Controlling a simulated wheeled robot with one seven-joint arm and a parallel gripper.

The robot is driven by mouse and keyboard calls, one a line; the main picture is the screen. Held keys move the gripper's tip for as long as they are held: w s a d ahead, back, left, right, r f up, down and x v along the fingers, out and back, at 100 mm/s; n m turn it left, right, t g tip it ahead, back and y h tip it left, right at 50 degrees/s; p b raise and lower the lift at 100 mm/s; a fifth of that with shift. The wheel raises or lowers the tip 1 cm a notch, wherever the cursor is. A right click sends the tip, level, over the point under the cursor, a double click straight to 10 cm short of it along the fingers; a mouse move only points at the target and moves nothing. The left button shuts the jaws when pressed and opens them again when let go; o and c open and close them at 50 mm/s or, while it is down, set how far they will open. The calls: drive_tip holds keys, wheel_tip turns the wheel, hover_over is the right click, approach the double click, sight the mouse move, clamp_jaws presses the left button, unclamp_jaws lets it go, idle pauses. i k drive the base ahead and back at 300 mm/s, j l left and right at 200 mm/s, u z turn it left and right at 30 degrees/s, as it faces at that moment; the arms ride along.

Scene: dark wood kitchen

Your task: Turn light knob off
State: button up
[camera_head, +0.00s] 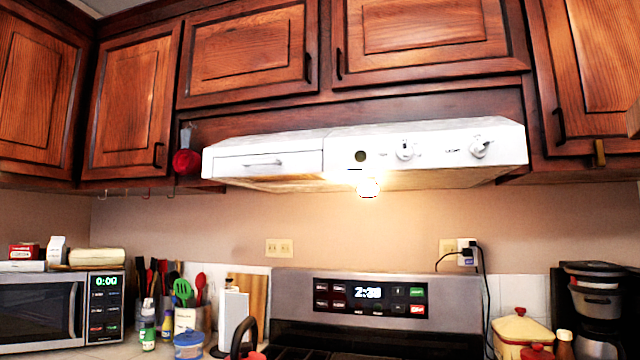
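The white range hood (265,160) hangs under the dark wood cabinets, above the stove. Two white knobs sit on the right half of its front face. The right knob (480,147) has a small label to its left that appears to read LIGHT, so I take it as the light knob. It looks turned at a slant. The other knob (404,149) is nearer the middle, with its pointer about upright. The hood's bulb (368,187) is glowing brightly below the front edge. My gripper is not in view, and nothing touches either knob.
The stove's back panel (455,300) stands below the hood. A microwave (40,308) and utensils are at the left. A coffee maker (597,310) and a yellow pot (522,330) are at the right. The space in front of the hood looks clear.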

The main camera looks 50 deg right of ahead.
sight(478, 149)
drive_tip(key=z, duration=1.4)
